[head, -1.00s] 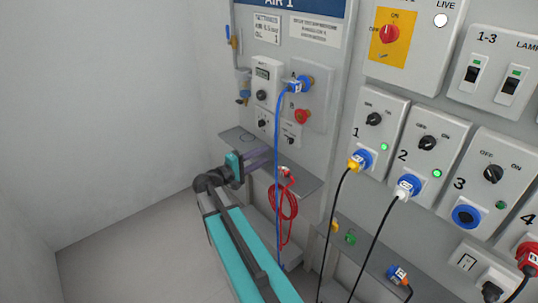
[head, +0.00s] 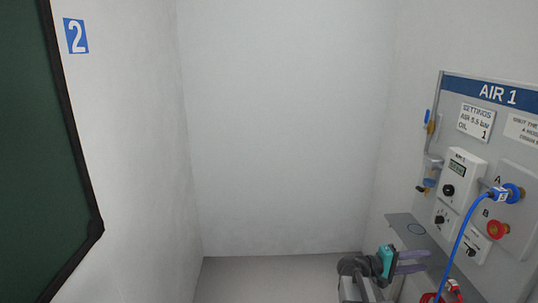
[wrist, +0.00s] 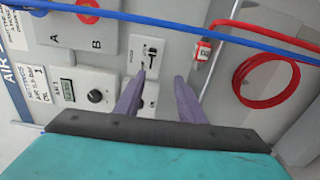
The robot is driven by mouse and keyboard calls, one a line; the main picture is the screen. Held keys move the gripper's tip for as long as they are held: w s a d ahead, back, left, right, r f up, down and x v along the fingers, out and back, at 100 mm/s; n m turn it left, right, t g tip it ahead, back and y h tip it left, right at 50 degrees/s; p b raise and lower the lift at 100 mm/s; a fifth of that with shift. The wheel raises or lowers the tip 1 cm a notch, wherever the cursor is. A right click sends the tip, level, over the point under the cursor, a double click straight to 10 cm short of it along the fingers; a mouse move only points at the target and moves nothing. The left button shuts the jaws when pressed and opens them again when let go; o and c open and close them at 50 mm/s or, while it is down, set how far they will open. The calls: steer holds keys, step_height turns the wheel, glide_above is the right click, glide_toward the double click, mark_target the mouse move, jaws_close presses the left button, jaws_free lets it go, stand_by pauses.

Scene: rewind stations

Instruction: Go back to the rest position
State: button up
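My gripper (head: 428,261) shows at the lower right of the head view, a teal body with two purple fingers pointing right toward the AIR 1 panel (head: 447,125). In the wrist view my gripper (wrist: 160,80) has its fingers apart with nothing between them. The fingers point at the panel's lower part, by a small black-knobbed switch plate (wrist: 151,50). I cannot tell whether the fingertips touch anything. Most of my arm is out of the head view.
A blue hose (head: 462,235) runs from port A down past my gripper; it crosses the wrist view's top (wrist: 200,20). A red coiled hose (wrist: 268,80) hangs beside the fingers. A grey shelf (head: 405,228) juts out near the gripper. Bare wall and floor (head: 260,275) lie left.

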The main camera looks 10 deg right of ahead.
steer(key=s+a+f+n+g+y, duration=0.15)
steer(key=s+a+f, duration=0.4)
steer(key=f, duration=0.55)
steer(key=s+a+f+y, duration=0.35)
steer(key=a+f, duration=0.25)
steer(key=f, duration=0.4)
steer(key=s+a+f+n+y, duration=0.1)
steer(key=s+a+f+y, duration=0.1)
steer(key=s+a+f, duration=0.65)
steer(key=s+a+f+g+y, duration=0.3)
steer(key=s+a+f+y, duration=0.3)
steer(key=s+a+f, duration=0.6)
steer(key=s+a+f+m+y, duration=0.2)
steer(key=a+y, duration=0.3)
steer(key=a, duration=0.3)
steer(key=shift+a+f+p, duration=0.15)
steer(key=shift+f+p, duration=0.05)
steer(key=shift+p, duration=0.25)
